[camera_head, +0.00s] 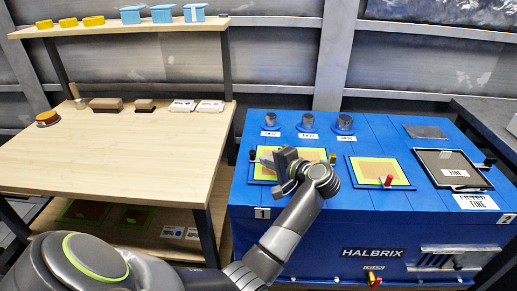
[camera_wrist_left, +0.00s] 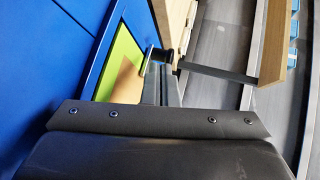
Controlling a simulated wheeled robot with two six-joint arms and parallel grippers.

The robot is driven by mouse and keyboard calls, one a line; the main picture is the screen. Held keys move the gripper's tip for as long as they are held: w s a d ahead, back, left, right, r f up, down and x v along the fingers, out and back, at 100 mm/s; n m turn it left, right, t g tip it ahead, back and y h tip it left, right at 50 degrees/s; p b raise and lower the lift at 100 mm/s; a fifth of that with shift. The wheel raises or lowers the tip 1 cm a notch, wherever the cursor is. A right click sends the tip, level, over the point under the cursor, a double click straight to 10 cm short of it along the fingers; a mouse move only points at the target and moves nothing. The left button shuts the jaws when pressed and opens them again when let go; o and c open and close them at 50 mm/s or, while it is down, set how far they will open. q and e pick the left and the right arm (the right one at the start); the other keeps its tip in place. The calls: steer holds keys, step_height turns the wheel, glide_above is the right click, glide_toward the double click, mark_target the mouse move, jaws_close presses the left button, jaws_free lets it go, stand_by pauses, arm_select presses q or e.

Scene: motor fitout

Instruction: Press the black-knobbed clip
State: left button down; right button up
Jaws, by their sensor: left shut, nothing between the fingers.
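The blue HALBRIX unit has a left bay (camera_head: 319,178) with a yellow-green rim and an orange-tan panel. My right gripper is out of view.
A second bay (camera_head: 381,172) has a red-knobbed clip (camera_head: 388,181). A dark filter (camera_head: 452,168) sits at the right with a black knob (camera_head: 490,162) nearby. Several round caps (camera_head: 307,121) stand at the back. A wooden bench (camera_head: 130,140) with small parts is at the left.

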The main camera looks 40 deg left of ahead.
arm_select(q)
steer(key=shift+w+a+r+p, duration=0.1)
steer(key=shift+a+p, duration=0.15)
steer(key=shift+a, duration=0.2)
steer(key=shift+w+a+r+p, duration=0.1)
steer(key=shift+a+p, duration=0.1)
steer(key=shift+a, duration=0.25)
steer(key=shift+w+a+f, duration=0.1)
steer(key=shift+a+f, duration=0.05)
steer(key=shift+a, duration=0.15)
arm_select(e)
steer(key=shift+s+a+r, duration=0.5)
steer(key=shift+a, duration=0.1)
